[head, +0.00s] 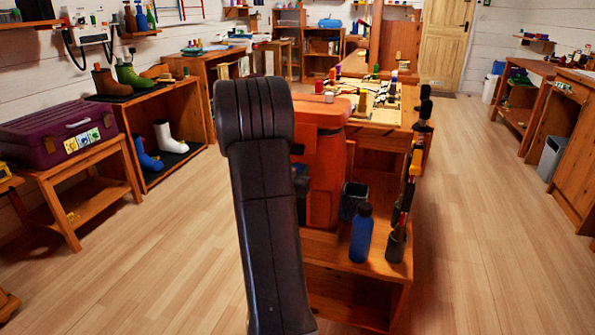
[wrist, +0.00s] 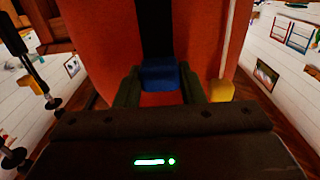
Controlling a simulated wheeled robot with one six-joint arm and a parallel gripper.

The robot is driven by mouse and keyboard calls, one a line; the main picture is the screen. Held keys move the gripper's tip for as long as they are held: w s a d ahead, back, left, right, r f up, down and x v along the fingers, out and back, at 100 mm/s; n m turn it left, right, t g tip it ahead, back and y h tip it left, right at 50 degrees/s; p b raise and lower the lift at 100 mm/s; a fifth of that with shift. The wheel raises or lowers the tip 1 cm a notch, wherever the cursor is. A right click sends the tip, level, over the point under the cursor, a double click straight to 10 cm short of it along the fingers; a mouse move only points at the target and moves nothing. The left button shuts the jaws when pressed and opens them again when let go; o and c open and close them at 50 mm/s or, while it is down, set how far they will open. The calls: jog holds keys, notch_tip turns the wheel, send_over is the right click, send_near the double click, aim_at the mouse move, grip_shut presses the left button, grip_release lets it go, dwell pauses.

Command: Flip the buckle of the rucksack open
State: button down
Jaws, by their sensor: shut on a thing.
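The rucksack (head: 326,185) is orange-red and stands upright on a wooden bench, partly hidden behind my dark arm in the head view. In the wrist view the rucksack's front (wrist: 105,40) fills most of the picture, with a black strap (wrist: 157,28) running down its middle. A blue buckle (wrist: 160,74) is at the lower end of the strap. My gripper (wrist: 159,84) has a dark finger on each side of the buckle and is shut on it. My gripper is hidden in the head view.
A blue bottle (head: 361,236), a dark bin (head: 353,200) and a dark holder (head: 396,246) with tall items stand right of the rucksack. A yellow piece (wrist: 221,91) is right of my gripper. A purple suitcase (head: 60,130) lies at left.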

jog(key=shift+f, duration=0.15)
jog(key=c, duration=0.9)
grip_release()
jog(key=p+v, duration=0.2)
jog(key=v, duration=1.2)
jog(key=shift+w, duration=0.1)
jog(key=x, duration=0.4)
jog(key=b+x, duration=0.1)
jog(key=x, duration=0.9)
jog(key=shift+r, duration=0.95)
